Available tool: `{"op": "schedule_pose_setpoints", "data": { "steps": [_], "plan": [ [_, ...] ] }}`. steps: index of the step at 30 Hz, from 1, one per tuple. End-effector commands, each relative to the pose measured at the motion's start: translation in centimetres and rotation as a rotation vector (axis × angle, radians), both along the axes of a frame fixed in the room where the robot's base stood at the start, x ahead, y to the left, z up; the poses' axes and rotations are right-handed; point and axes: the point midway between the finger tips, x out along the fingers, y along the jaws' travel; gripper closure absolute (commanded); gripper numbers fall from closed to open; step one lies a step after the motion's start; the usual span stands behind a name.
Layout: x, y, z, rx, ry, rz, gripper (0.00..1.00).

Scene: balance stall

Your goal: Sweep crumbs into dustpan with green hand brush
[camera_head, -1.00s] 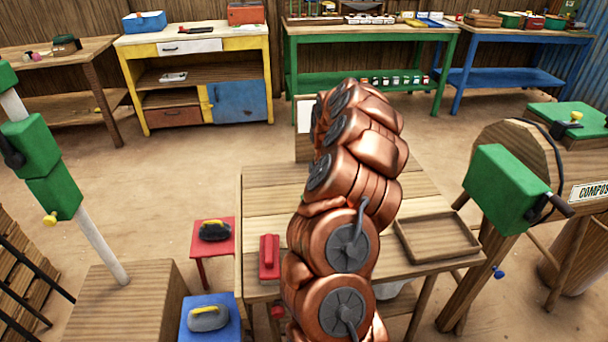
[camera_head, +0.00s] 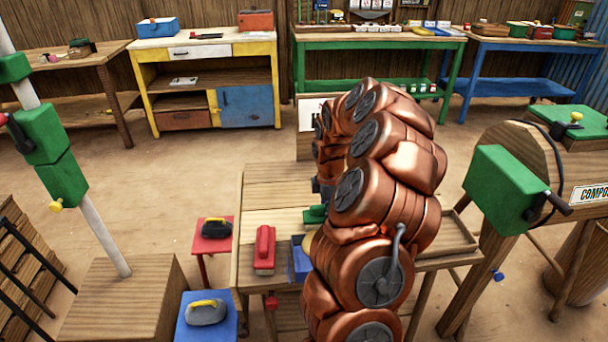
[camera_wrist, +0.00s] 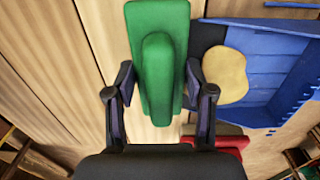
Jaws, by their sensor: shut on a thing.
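The green hand brush (camera_wrist: 158,75) fills the middle of the wrist view, its raised grip between the two dark fingers of my gripper (camera_wrist: 160,92), which is shut on it. A dark strip, perhaps bristles, shows along its right side. A blue dustpan (camera_wrist: 280,62) lies to the right on the wooden table. A flat tan patch (camera_wrist: 225,74), possibly crumbs, sits between brush and dustpan, at the pan's edge. In the head view the brush (camera_head: 314,214) and dustpan (camera_head: 299,262) show partly behind my copper arm.
A red brush-like object (camera_head: 265,250) lies on the table left of the dustpan. A wooden tray (camera_head: 460,235) is at the table's right, partly hidden by my arm. Red (camera_head: 203,247) and blue (camera_head: 190,322) stools holding dark and grey objects stand left.

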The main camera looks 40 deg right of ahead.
Motion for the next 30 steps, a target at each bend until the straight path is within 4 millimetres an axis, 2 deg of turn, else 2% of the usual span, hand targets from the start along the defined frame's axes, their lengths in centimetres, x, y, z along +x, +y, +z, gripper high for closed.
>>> {"op": "schedule_pose_setpoints", "data": {
  "steps": [3, 6, 21, 30],
  "plan": [
    [-0.1, 0.4, 0.6, 0.001, 0.001, 0.002, 0.79],
    [0.1, 0.4, 2.7, -0.001, -0.004, 0.003, 0.79],
    [0.2, 0.7, 7.0, 0.0, -0.001, 0.009, 0.79],
    [0.2, 0.8, 8.2, 0.001, -0.001, 0.011, 0.79]
  ]
}}
